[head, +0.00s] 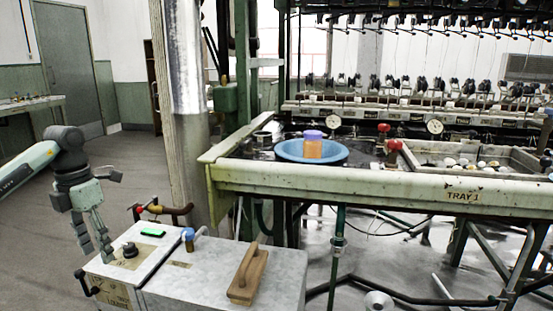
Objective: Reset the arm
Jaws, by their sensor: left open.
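My left arm comes in from the left edge of the head view. Its gripper (96,252) points downward and is open, with nothing seen between its fingers. The fingertips show at the left edge of the grey metal box (215,262), close to its black knob (130,250). I cannot tell whether they touch the box. My right arm and right gripper are not in view.
Floor at left is clear.

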